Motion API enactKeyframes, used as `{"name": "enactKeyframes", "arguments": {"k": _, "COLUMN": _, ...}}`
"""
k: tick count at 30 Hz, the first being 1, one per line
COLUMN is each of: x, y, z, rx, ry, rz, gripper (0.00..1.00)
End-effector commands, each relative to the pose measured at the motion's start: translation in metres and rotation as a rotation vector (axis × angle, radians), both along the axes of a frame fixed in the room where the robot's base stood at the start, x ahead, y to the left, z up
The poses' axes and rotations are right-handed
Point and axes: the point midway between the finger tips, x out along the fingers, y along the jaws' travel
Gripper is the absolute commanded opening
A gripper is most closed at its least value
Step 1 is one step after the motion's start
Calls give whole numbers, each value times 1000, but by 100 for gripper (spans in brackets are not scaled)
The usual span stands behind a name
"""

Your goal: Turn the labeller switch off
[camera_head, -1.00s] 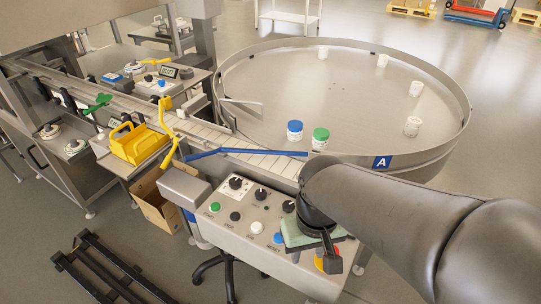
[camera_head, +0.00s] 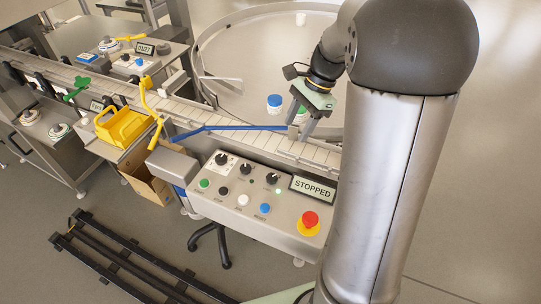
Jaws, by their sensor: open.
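The near control panel (camera_head: 262,215) has three black rotary knobs: left (camera_head: 221,159), middle (camera_head: 246,168) and right (camera_head: 272,179). Their labels are too small to read, so I cannot tell which, if any, is the labeller switch. Below them are a green button (camera_head: 204,183), a black one, a white one and a blue one (camera_head: 265,208). A display (camera_head: 312,188) reads STOPPED. My gripper (camera_head: 301,130) is open and empty, over the conveyor beyond the panel, apart from the knobs.
A red emergency button (camera_head: 309,220) sits at the panel's right. A blue guide rail (camera_head: 225,128) crosses the conveyor (camera_head: 190,110). A blue-lidded jar (camera_head: 274,104) stands on the round table (camera_head: 240,65) near my gripper. Another panel (camera_head: 130,62) is at the back left. A yellow bin (camera_head: 122,127) stands left.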

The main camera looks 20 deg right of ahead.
Motion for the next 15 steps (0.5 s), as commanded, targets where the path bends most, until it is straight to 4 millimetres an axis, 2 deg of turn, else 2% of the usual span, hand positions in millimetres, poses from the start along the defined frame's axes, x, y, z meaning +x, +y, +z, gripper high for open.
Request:
{"name": "enactKeyframes", "arguments": {"k": 5, "x": -1, "y": 6, "z": -17, "rx": 4, "ry": 7, "rz": -10, "gripper": 52}}
{"name": "enactKeyframes", "arguments": {"k": 15, "x": -8, "y": 34, "z": -83, "rx": 3, "ry": 11, "rz": -8, "gripper": 52}}
